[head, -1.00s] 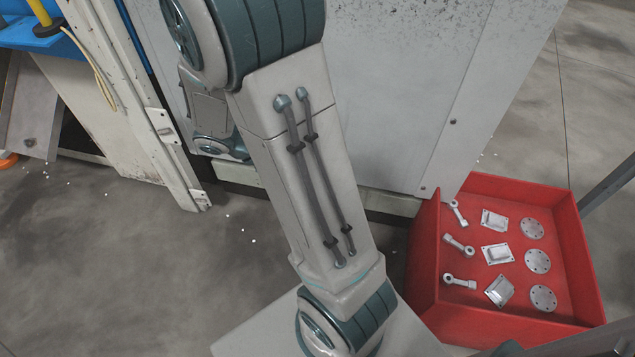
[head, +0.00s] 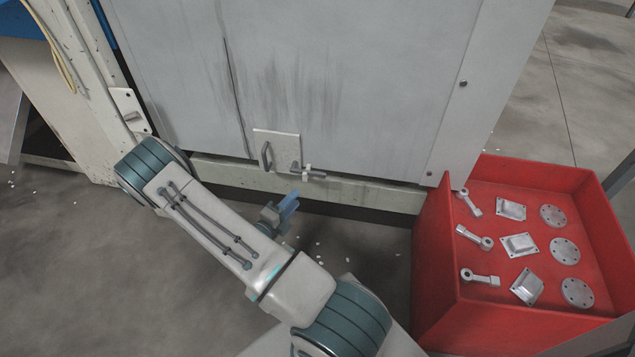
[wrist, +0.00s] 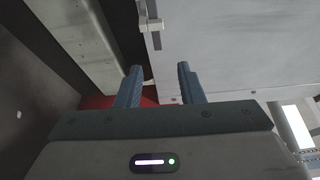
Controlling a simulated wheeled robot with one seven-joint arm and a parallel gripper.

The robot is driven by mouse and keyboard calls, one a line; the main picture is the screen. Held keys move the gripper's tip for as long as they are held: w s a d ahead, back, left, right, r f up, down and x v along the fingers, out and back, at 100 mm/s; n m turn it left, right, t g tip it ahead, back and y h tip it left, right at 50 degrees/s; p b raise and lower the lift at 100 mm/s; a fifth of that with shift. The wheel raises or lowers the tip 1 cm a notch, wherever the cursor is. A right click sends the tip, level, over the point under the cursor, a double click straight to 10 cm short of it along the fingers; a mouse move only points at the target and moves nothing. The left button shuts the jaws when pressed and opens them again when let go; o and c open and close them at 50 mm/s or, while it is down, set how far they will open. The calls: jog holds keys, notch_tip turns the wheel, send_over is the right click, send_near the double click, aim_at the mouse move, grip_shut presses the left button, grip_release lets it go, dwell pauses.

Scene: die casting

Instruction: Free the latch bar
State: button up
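The latch bar (head: 312,173) is a short grey metal bar. It lies roughly level at the lower right of a pale plate (head: 285,143) near the bottom of the grey door, and a small light bracket sits around it. A dark pull handle (head: 266,155) is left of it. My gripper (head: 290,204) is below and slightly left of the bar, apart from it. In the wrist view my gripper (wrist: 160,76) has its two blue fingers apart with nothing between them. Latch hardware (wrist: 150,24) shows at the top there, beyond the fingertips.
The grey door panel (head: 380,80) fills the back, with a pale sill (head: 345,193) under it. A red bin (head: 515,315) with several metal castings stands at the right. A hinge plate (head: 130,108) is at the left. Floor at the lower left is clear apart from small scraps.

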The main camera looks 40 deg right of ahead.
aim_at(317, 176)
jog(key=b+x, duration=0.1)
jog(key=x, duration=0.3)
jog(key=b+x, duration=0.2)
jog(key=x, duration=0.3)
jog(key=b+x, duration=0.1)
jog(key=x, duration=0.3)
jog(key=shift+w+d+f, duration=0.25)
jog(key=shift+d+f, duration=0.05)
jog(key=shift+d, duration=0.05)
grip_shut()
